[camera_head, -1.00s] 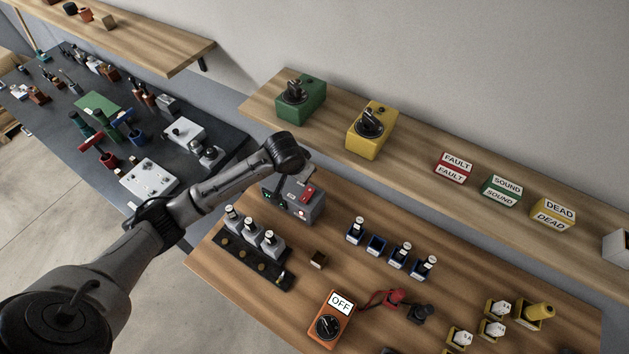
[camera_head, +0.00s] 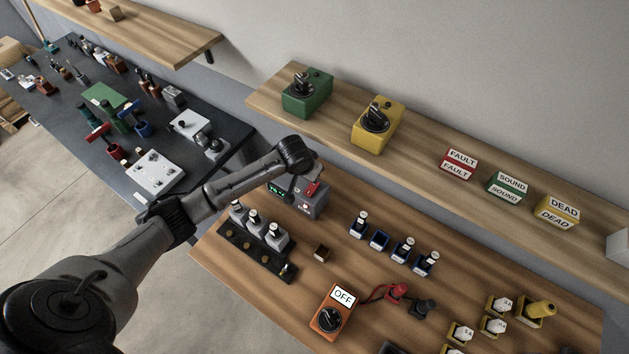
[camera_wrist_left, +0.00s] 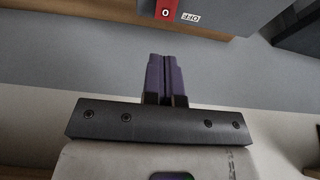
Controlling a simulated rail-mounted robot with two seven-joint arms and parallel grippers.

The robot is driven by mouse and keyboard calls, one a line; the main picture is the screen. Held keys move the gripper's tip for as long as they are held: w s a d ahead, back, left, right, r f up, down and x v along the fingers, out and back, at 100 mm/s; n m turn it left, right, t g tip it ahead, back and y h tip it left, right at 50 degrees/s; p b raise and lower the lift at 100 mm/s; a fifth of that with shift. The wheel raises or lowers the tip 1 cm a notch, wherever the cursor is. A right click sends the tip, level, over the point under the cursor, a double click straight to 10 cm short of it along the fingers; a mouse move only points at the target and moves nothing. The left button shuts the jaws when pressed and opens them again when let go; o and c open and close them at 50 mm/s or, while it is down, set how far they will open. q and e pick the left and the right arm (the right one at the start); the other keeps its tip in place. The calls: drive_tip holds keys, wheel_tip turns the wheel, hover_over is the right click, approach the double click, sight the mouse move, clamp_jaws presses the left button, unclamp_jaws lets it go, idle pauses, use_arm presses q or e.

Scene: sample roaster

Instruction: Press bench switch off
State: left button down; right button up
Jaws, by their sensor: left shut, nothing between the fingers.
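The bench switch is a red rocker (camera_head: 312,188) on top of a grey box (camera_head: 314,207) at the back left of the wooden bench. In the left wrist view the red part (camera_wrist_left: 166,10) bears a white 0, with an OFF label (camera_wrist_left: 190,17) beside it, at the top edge. My left gripper (camera_wrist_left: 167,58) is shut and empty, its dark purple fingertips pointing toward the red part with a visible gap in the picture. In the head view my left wrist hangs over the box and partly hides it. My right gripper is not in view.
A black rack (camera_head: 257,252) with several grey-capped pieces stands in front of the box. An orange meter (camera_head: 331,318) marked OFF lies nearer. A shelf behind carries a green box (camera_head: 307,97) and a yellow box (camera_head: 378,128). Bench space right of the grey box is partly clear.

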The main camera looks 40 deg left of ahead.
sight(314, 187)
use_arm(q)
drive_tip(key=x, duration=0.9)
drive_tip(key=shift+s+f, duration=0.2)
drive_tip(key=shift+f, duration=0.05)
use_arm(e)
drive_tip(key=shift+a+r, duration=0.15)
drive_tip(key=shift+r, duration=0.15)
use_arm(q)
drive_tip(key=shift+p, duration=0.3)
